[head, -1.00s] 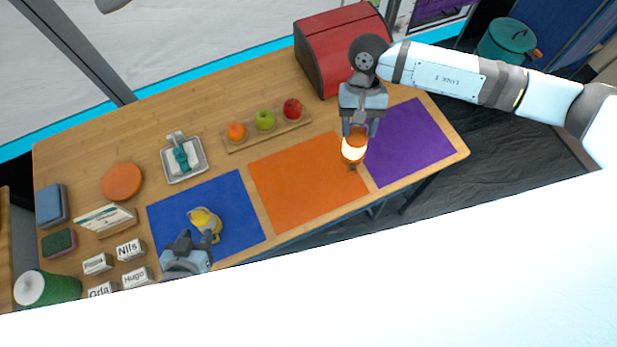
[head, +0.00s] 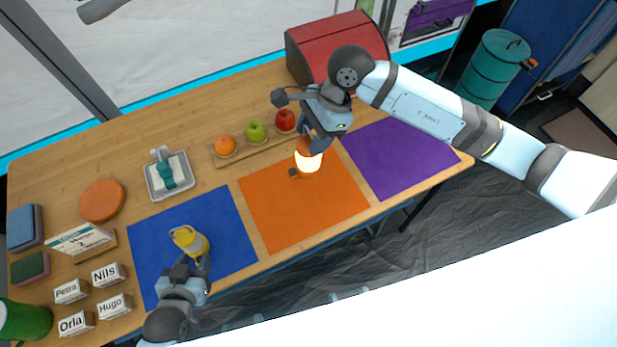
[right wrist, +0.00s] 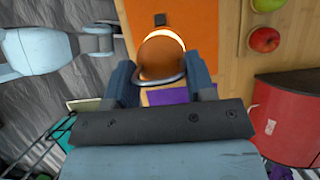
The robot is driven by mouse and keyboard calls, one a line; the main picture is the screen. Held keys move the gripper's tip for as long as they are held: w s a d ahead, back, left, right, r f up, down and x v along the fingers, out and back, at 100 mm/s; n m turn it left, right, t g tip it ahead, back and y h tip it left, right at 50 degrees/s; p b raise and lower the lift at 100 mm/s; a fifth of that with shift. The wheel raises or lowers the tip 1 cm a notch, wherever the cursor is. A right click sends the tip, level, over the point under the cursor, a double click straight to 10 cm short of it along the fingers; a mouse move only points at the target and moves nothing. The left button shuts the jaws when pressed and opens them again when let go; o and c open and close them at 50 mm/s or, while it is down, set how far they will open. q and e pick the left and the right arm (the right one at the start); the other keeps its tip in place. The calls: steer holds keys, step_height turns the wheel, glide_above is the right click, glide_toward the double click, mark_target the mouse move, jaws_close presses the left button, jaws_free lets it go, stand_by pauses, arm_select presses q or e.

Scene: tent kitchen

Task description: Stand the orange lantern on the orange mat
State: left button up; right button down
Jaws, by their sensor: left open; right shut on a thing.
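The orange lantern (head: 308,163), with a glowing pale band, is in my right gripper (head: 314,143). It appears over the upper right part of the orange mat (head: 290,215); I cannot tell whether it touches the mat. In the right wrist view the lantern (right wrist: 160,58) sits between both fingers, its ring handle toward the gripper, with the orange mat (right wrist: 188,16) behind it. My left gripper (head: 190,267) is open, low over the blue mat (head: 150,245), close to a yellow lantern-like thing (head: 192,243) standing there.
A purple mat (head: 400,160) lies right of the orange one. A wooden tray (head: 236,160) with an orange and two apples, and a red bin (head: 335,45), stand behind. Name blocks (head: 108,275), a green cylinder (head: 22,320) and an orange disc (head: 101,200) are at left.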

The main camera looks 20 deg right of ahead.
mark_target(312, 166)
step_height(312, 166, down, 12)
steer(key=shift+f+p, duration=0.15)
steer(key=shift+p, duration=0.5)
steer(key=shift+f, duration=1.85)
steer(key=shift+c, duration=2.4)
jaws_free()
